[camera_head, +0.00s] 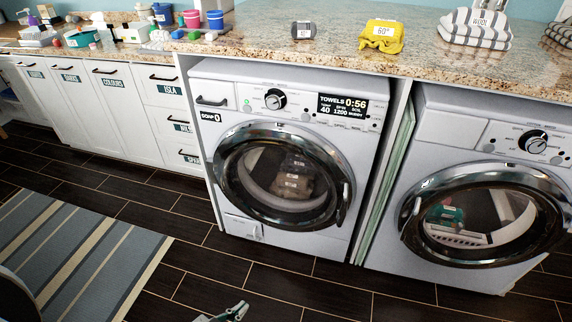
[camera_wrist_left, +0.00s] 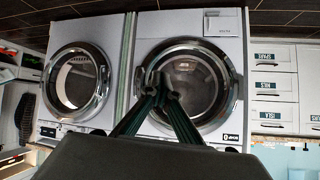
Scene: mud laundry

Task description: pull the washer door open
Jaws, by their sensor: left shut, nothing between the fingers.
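The left machine (camera_head: 290,248), a white front loader with a soap drawer and a display reading TOWELS 0:56, has its round door (camera_head: 232,187) shut. The door has a chrome ring, dark glass and a dark handle (camera_head: 343,205) at its right rim. Labelled brown laundry (camera_head: 293,180) shows behind the glass. My left gripper (camera_head: 240,309) is low at the bottom edge, in front of the machine and apart from it. In the left wrist view, which is upside down, its fingers (camera_wrist_left: 163,85) are together and empty, overlapping the door. My right gripper is not in view.
A second front loader (camera_head: 462,272) with a shut round door stands to the right. A granite counter (camera_head: 340,52) runs above, bearing a yellow folded cloth (camera_head: 382,36) and striped towels (camera_head: 475,28). White cabinets (camera_head: 65,88) are left. A striped rug (camera_head: 75,255) lies on dark tile.

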